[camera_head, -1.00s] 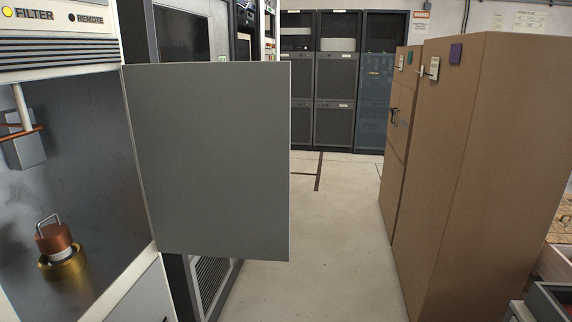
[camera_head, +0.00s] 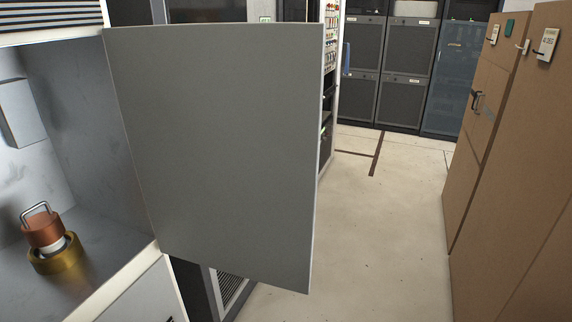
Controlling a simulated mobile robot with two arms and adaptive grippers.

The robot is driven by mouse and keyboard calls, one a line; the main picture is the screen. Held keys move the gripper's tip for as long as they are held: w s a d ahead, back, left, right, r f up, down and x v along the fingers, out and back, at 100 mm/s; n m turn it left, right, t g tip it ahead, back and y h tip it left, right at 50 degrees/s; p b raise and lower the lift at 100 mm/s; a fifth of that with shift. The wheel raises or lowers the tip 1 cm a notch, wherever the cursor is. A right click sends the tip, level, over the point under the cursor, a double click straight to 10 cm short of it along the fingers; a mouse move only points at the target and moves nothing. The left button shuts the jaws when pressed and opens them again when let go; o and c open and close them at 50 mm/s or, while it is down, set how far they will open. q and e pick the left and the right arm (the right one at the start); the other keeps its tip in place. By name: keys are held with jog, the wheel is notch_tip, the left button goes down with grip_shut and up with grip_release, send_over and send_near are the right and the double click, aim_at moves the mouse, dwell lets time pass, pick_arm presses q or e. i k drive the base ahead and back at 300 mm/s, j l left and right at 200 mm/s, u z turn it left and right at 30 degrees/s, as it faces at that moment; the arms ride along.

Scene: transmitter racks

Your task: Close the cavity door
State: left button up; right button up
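The cavity door (camera_head: 215,150) is a flat grey panel standing wide open. It is hinged along its left edge at the right side of the cavity opening, and its free edge points out into the aisle. The cavity (camera_head: 85,130) to its left is open, with grey metal walls. Inside it a copper and brass tube with a wire handle (camera_head: 48,240) stands upright on the floor. Neither of my grippers shows in the view.
Brown cabinets (camera_head: 515,160) with handles line the right side. Dark racks (camera_head: 395,70) stand at the back. The pale aisle floor (camera_head: 370,240) between the door and the brown cabinets is clear.

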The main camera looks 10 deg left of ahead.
aim_at(223, 120)
jog(key=i+l, duration=0.1)
jog(key=i, duration=0.25)
jog(key=i+l+u, duration=0.1)
jog(key=i, duration=0.25)
jog(key=i+u, duration=0.15)
jog(key=u, duration=0.25)
jog(key=i+l+u, duration=0.15)
jog(key=u, duration=0.25)
jog(key=i+l+u, duration=0.15)
jog(key=u, duration=0.3)
jog(key=i+l+u, duration=0.1)
jog(key=u, duration=0.3)
jog(key=l, duration=0.1)
